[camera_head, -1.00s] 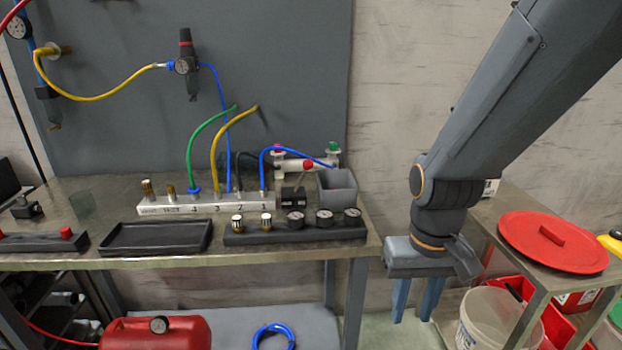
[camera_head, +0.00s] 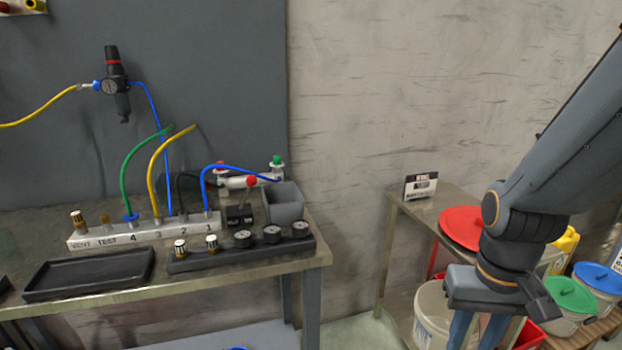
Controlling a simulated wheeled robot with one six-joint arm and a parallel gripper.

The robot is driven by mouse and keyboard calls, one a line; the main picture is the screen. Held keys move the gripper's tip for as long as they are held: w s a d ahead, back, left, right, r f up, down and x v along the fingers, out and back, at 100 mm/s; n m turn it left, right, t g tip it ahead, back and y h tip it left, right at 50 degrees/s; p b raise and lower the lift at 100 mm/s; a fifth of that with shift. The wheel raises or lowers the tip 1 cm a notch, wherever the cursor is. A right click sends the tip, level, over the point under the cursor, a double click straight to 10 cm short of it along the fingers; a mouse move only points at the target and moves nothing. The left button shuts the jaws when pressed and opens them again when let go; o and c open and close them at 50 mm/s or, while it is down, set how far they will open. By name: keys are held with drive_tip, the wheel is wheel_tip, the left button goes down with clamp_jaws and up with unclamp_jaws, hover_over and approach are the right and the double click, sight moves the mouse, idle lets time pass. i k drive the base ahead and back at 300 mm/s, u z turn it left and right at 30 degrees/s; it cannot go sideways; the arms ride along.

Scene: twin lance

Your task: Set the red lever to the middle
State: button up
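The red lever's round knob (camera_head: 252,181) shows at the back right of the workbench, beside a white horizontal cylinder with a green-topped fitting at its right end. A small black block (camera_head: 239,214) stands just below the knob. The lever's shaft is too small to make out, so I cannot tell its exact position. My gripper (camera_head: 476,332) points down at the lower right, well right of the bench and far from the lever. Its two blue fingers are apart with nothing seen between them. The fingertips are cut off by the frame's lower edge.
A grey bin (camera_head: 284,204) stands right of the lever. A white numbered manifold (camera_head: 145,231) with hoses, a black tray (camera_head: 88,274) and a row of gauges (camera_head: 243,250) fill the bench. A side table with a red lid (camera_head: 461,227) stands at right.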

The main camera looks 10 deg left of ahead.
sight(251, 180)
drive_tip(key=z, duration=0.3)
drive_tip(key=i, duration=0.75)
drive_tip(key=u, duration=1.4)
